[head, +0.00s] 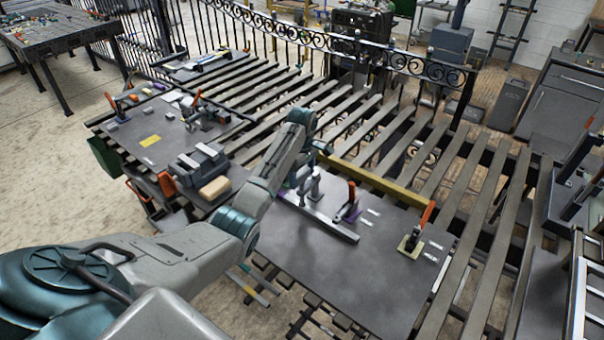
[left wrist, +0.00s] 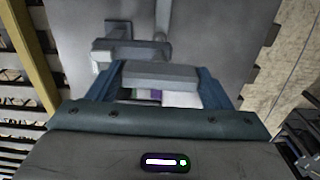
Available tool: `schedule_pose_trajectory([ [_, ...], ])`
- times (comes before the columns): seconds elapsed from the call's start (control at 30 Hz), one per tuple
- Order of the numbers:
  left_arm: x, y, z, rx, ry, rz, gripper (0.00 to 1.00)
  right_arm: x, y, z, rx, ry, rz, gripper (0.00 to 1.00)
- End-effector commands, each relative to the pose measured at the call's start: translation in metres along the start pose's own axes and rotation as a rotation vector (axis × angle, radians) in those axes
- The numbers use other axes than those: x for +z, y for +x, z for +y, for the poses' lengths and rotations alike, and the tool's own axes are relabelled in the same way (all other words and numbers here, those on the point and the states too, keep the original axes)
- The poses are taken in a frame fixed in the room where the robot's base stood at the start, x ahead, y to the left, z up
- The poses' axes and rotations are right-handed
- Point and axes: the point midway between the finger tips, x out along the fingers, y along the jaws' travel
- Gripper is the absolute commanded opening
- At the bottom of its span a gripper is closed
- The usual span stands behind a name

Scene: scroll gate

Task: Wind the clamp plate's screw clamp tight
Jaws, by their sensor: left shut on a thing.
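The clamp plate (head: 345,265) is a dark flat plate lying on the slatted bench in the middle of the head view. Its grey screw clamp (head: 314,186) stands near the plate's far left part, beside a light bar. My left gripper (head: 306,166) is at the top of this clamp, partly hidden by my wrist. In the left wrist view the blue fingers (left wrist: 160,82) are shut on a grey piece (left wrist: 160,71), seemingly the clamp's handle. The grey clamp body (left wrist: 128,46) shows just beyond it. The screw's lower end is hidden. My right gripper is not in view.
Two orange-handled toggle clamps, one purple-based (head: 350,206) and one yellow-based (head: 414,238), stand on the plate. A yellow beam (head: 375,180) runs behind it. Another plate (head: 155,140) with clamps and blocks lies left. A scroll-topped gate (head: 380,55) stands behind.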

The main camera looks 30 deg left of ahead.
Motion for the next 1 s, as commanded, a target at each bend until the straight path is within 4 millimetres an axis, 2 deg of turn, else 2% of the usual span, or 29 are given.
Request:
schedule_pose_trajectory([
  [0.37,-0.0008,0.0001,-0.0002,0.0,0.175,0.002,0.5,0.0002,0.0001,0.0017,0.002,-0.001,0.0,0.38],
  [1.0,-0.0011,-0.0004,-0.0001,-0.001,0.774,0.003,0.5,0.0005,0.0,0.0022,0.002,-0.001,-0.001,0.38],
])
